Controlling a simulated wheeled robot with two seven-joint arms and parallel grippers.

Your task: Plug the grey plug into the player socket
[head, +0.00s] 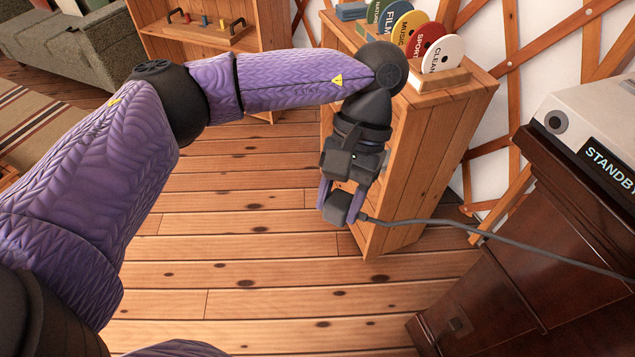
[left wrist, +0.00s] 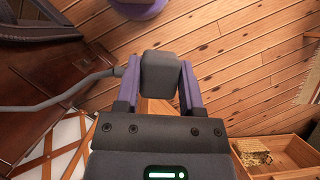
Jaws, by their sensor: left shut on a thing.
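My left gripper (head: 341,203) is shut on the grey plug (head: 338,208), which it holds in the air above the wooden floor. The plug shows between the two purple fingers in the left wrist view (left wrist: 159,74). A grey cable (head: 480,231) runs from the plug to the right, toward the dark wooden cabinet. The player (head: 590,125) is a pale box with a "STANDBY" display on top of that cabinet, cut off by the right edge. I cannot make out for sure which part of it is the socket. My right gripper is not in view.
The dark wooden cabinet (head: 515,265) stands at the right. A wooden shelf unit (head: 425,150) with several labelled discs (head: 440,52) in a rack stands just behind my left gripper. A low wooden unit (head: 215,45) and a grey sofa (head: 75,45) stand at the back left. The floor between is clear.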

